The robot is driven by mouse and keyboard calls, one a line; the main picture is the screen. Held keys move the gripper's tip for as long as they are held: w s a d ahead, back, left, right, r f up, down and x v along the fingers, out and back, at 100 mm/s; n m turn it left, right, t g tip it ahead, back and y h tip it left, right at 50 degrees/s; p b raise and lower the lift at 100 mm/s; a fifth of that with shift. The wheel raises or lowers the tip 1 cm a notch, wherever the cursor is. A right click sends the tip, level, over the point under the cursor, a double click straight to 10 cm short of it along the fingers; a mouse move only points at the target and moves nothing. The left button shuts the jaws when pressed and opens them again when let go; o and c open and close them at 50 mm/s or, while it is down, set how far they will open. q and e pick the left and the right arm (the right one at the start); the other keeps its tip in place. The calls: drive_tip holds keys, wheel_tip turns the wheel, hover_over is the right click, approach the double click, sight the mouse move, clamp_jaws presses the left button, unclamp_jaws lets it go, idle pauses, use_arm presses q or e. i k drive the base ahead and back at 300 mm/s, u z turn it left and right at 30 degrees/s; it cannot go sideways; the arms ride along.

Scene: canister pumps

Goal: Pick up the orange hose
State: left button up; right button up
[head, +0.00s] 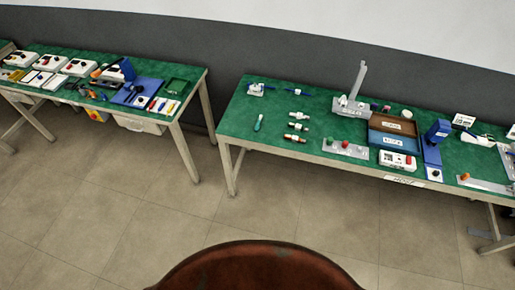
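I cannot make out an orange hose for certain. Small orange items (97,73) lie near the middle of the left green-topped table (188,78), beside a blue device (127,68); they are too small to tell what they are. A small orange-red knob (465,176) shows near the front right of the right green-topped table (238,118). Neither of my grippers is in the head view.
A gap of bare floor (212,165) separates the two tables. The right table holds a metal stand (351,103), a brown tray (393,122), a blue bin (392,140) and small fittings. Open tiled floor lies in front. A rounded reddish-brown shape fills the bottom middle.

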sight(295, 138)
drive_tip(key=u, duration=0.55)
drive_tip(key=i, duration=1.3)
drive_tip(key=z, duration=0.6)
